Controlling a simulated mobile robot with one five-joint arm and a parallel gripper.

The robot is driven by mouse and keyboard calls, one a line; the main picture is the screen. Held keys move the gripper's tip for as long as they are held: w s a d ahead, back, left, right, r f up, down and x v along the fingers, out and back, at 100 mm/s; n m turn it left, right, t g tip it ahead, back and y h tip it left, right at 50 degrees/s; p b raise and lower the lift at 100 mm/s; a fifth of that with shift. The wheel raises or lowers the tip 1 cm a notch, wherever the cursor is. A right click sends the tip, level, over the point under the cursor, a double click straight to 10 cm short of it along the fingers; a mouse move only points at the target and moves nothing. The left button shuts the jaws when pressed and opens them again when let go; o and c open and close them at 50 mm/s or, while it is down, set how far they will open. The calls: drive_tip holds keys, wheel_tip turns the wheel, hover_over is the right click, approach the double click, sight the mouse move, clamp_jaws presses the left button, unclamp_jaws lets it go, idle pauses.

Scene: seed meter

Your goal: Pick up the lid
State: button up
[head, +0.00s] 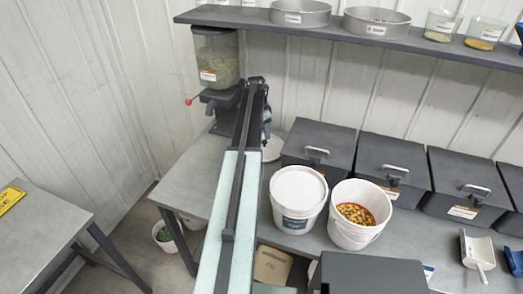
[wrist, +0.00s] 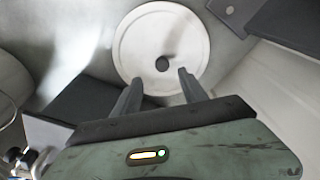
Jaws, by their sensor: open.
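The lid (wrist: 137,44) is a white round disc with a dark knob (wrist: 162,64) at its centre, lying flat in the wrist view. My gripper (wrist: 162,73) is open, its two fingers pointing at the lid with the knob between and just beyond the tips. Nothing is held, and I cannot tell how far above the lid the tips are. In the head view a pale round edge, likely the lid (head: 272,149), shows just right of my arm's end, partly hidden by it.
A seed hopper with a red-knobbed lever (head: 215,62) stands left of my arm's end. Dark lidded bins (head: 320,146) line the wall to the right. A closed white bucket (head: 298,187) and an open bucket of seeds (head: 345,232) stand nearer. A shelf (head: 340,33) runs above.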

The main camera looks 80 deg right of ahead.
sight(265, 141)
drive_tip(key=f+b, duration=0.1)
drive_tip(key=f, duration=0.1)
drive_tip(key=f+b, duration=0.4)
drive_tip(key=shift+d, duration=0.35)
drive_tip(key=shift+r, duration=0.15)
clamp_jaws()
